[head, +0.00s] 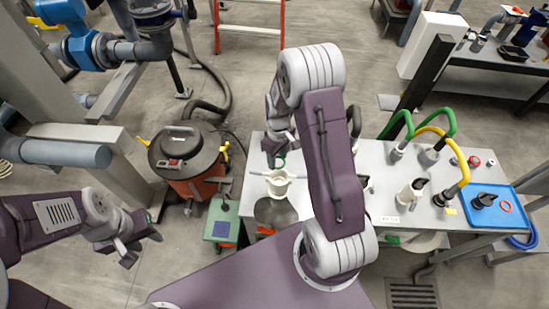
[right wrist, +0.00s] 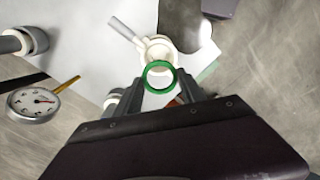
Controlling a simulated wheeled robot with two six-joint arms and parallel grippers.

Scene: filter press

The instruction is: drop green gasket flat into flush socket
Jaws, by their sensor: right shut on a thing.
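The green gasket (right wrist: 159,89) is a ring held between the fingertips of my right gripper (right wrist: 161,88). In the head view, a bit of its green shows under the right gripper (head: 275,150), which points down over the table. A white round fitting with a side handle (right wrist: 157,44) lies just beyond the gasket in the right wrist view; it looks like the socket. In the head view this fitting (head: 279,185) stands on the table just in front of the gripper. The gasket is above the surface and apart from the fitting. My left gripper (head: 142,246) is open and empty, far left of the table.
An orange vacuum (head: 188,155) stands left. A gauge (right wrist: 37,103) shows in the wrist view.

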